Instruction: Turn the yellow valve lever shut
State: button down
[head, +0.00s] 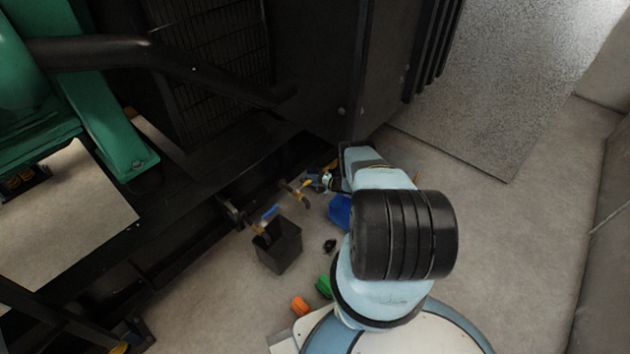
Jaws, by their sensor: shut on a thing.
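The yellow valve lever (307,183) shows as a small yellow piece on a brass-coloured valve (299,194) low on the side of the black machine frame. My gripper (316,182) reaches in from the right, at the lever. It is shut on the lever, though the fingers are small and partly hidden by my arm. I cannot tell the lever's exact angle. Another valve with a blue lever (269,214) is to the left, above a black bin.
The open black bin (278,250) stands on the floor below the valves. A blue container (340,212) is partly hidden behind my arm. A small black item (329,245), a green piece (323,287) and an orange piece (300,305) lie nearby. Open floor (500,230) is at the right.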

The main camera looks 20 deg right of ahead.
jog(key=shift+s+d+f, duration=0.1)
jog(key=shift+f, duration=0.05)
jog(key=c, duration=1.2)
grip_release()
jog(key=shift+o, duration=0.8)
jog(key=v, duration=1.3)
jog(key=shift+s+d, duration=0.2)
jog(key=shift+s, duration=0.05)
jog(key=shift+c, duration=0.2)
